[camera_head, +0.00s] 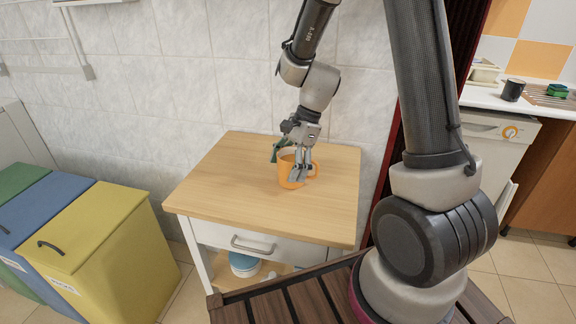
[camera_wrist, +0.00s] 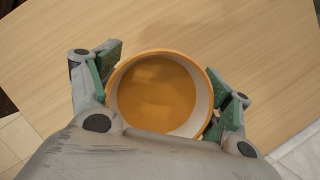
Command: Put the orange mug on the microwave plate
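The orange mug (camera_head: 287,172) stands upright on the wooden top of a small cabinet, its handle toward the right. My gripper (camera_head: 290,160) is lowered over it, pointing down, with one finger on either side. In the wrist view the mug (camera_wrist: 155,95) shows from above, orange and empty inside with a pale inner wall. My gripper's green-padded fingers (camera_wrist: 170,85) are spread on its left and right, close to the rim. Whether the pads touch the mug cannot be told. No microwave or microwave plate is in view.
The cabinet top (camera_head: 225,195) is otherwise clear. A blue and white container (camera_head: 243,264) sits on its lower shelf. Yellow (camera_head: 110,235), blue and green bins stand at the left. A tiled wall is behind. At the right, a dark mug (camera_head: 513,90) stands on a white counter.

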